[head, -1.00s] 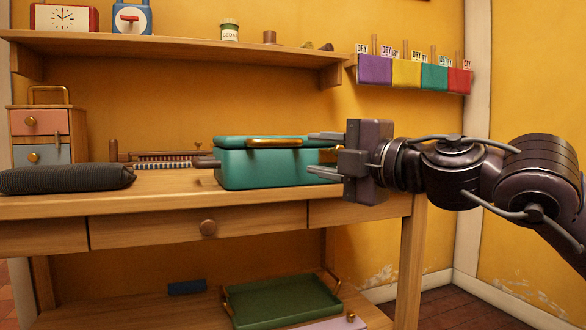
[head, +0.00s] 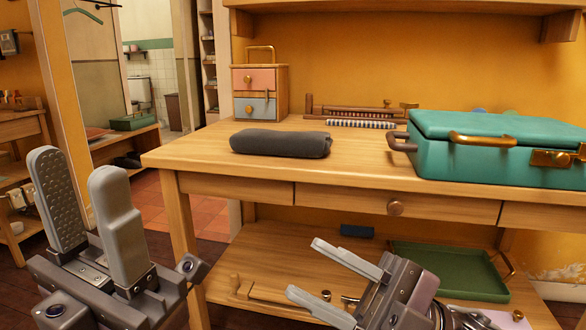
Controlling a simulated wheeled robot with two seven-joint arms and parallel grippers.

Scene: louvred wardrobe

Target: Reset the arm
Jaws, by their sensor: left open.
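My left gripper (head: 77,163) is at the lower left of the head view, its two grey fingers pointing up and apart with nothing between them. My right gripper (head: 305,268) is at the bottom centre, in front of the table's lower shelf. Its two fingers point to the upper left, spread and empty. Neither gripper appears to hold anything. Most of both arms is outside the picture.
A wooden table (head: 350,178) stands ahead, its front edge above my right gripper. On it are a teal case (head: 470,165), a dark rolled cloth (head: 280,143) and a small drawer box (head: 258,92). A green tray (head: 450,265) lies on the lower shelf.

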